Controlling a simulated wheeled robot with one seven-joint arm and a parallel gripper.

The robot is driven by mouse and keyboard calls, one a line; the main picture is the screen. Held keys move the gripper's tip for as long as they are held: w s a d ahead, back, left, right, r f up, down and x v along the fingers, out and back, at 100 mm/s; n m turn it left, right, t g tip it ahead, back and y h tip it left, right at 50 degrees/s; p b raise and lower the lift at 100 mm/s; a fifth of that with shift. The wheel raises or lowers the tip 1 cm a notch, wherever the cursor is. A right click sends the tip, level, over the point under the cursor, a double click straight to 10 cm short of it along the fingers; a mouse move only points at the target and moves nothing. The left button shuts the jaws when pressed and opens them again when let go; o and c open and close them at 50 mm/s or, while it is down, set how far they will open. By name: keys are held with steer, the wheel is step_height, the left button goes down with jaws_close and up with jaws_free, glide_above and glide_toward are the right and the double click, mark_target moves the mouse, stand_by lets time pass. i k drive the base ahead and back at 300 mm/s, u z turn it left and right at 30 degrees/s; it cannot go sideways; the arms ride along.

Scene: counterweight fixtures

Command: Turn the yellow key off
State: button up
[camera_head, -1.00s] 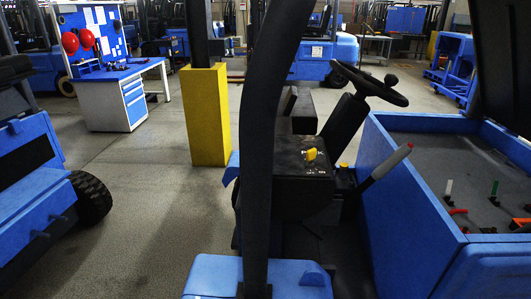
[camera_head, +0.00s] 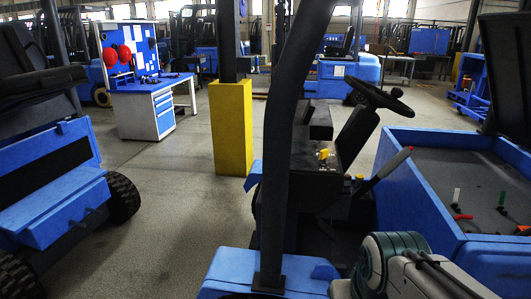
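The yellow key (camera_head: 323,154) sits on the dark dashboard panel (camera_head: 312,177) of a blue forklift, left of the steering column. It is small in the picture, and its exact turn angle is hard to read. Part of my arm (camera_head: 405,265), grey-green and white, shows at the bottom right, below and to the right of the key and well apart from it. My gripper does not show.
A black upright post (camera_head: 290,130) of the forklift stands just left of the key. A yellow pillar (camera_head: 232,128) and a blue workbench (camera_head: 150,90) stand behind, with open floor between.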

mark_target(324, 154)
steer(key=u, duration=0.3)
steer(key=i, duration=1)
